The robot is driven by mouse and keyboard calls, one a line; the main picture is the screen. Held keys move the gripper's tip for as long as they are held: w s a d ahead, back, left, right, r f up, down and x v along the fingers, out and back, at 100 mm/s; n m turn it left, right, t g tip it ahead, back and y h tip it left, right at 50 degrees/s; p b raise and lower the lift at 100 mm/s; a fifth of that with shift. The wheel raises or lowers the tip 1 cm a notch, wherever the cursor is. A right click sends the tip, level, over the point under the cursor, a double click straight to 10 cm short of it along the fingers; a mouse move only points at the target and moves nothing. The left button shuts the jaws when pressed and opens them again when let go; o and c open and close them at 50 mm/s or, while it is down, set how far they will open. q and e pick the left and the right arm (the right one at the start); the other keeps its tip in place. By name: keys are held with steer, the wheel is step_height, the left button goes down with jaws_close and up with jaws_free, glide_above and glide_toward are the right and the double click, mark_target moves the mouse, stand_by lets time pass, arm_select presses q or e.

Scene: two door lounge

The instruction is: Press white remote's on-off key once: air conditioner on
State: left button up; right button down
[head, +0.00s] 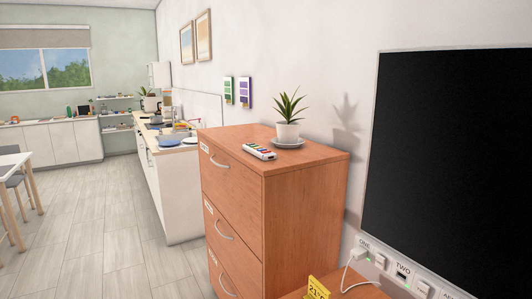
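A white remote (259,152) with several coloured keys lies on top of the wooden drawer cabinet (305,185), near its front edge. Its keys are too small to tell apart here. No air conditioner is in view. Neither of my grippers shows in the head view.
A potted plant (288,131) on a saucer stands just behind the remote. A large black screen (450,165) is on the right wall, with sockets and a plugged-in white cable (352,265) below it. A yellow tag (318,288) stands at the bottom. The floor (110,240) at left is clear.

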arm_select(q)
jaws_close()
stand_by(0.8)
